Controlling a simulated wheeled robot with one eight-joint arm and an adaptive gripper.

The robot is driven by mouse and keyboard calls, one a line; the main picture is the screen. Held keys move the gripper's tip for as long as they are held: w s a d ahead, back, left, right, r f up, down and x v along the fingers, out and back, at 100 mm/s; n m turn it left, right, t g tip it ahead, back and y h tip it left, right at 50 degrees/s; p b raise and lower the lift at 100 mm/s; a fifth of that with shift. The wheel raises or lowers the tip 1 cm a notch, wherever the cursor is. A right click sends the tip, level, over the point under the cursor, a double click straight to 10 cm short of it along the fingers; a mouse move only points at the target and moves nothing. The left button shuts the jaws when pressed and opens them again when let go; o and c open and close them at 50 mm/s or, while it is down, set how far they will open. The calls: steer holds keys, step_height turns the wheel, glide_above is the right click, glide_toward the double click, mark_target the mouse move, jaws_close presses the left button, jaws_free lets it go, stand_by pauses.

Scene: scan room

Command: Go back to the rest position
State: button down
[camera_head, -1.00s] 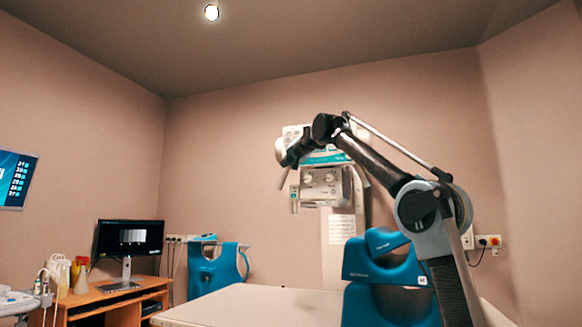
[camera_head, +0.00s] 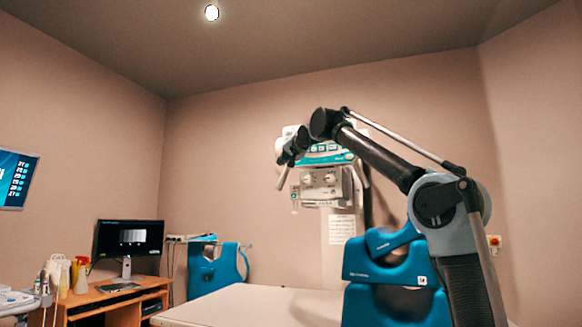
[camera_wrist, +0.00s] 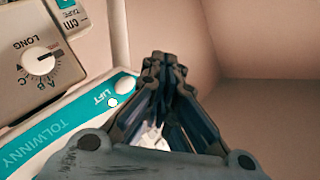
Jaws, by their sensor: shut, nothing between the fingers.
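My gripper (camera_wrist: 165,80) points away from the wrist camera, with its dark fingers together and nothing between them. In the head view my arm rises at the right and bends over at the top, its end in front of the wall-side scanner unit (camera_head: 322,178). The gripper's fingertips are too small to make out there. In the wrist view the scanner's teal and white panel (camera_wrist: 65,125) and its knob (camera_wrist: 38,62) lie to the left of the gripper. I cannot tell how far the fingers are from the panel.
A wooden desk (camera_head: 115,300) with a monitor (camera_head: 128,238) is at the left. The upper room is free.

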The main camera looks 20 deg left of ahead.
steer(key=shift+d, duration=0.1)
stand_by(0.4)
steer(key=d+f+g+h, duration=0.1)
steer(key=d+f+h, duration=0.4)
steer(key=d+f, duration=1.4)
steer(key=s+d+f+g+h, duration=0.15)
steer(key=s+d+f, duration=0.25)
steer(key=d+f, duration=0.45)
steer(key=s+d+f+g+h, duration=0.15)
steer(key=s+d+f, duration=0.25)
steer(key=d+f, duration=0.45)
steer(key=s+d+f+g+h, duration=0.1)
steer(key=s+d+f, duration=0.4)
steer(key=s+f, duration=0.5)
steer(key=s+d+f+g+h, duration=0.1)
steer(key=s+d+f+g, duration=0.2)
steer(key=s+f, duration=0.8)
steer(key=s+d+f+g, duration=0.2)
steer(key=s+d+f, duration=0.5)
steer(key=f, duration=1.3)
steer(key=s, duration=0.4)
steer(key=shift+d+f+m+h, duration=0.3)
steer(key=shift+d+h, duration=0.1)
steer(key=shift+w, duration=0.1)
steer(key=shift+w+f, duration=0.2)
steer(key=shift+w, duration=0.25)
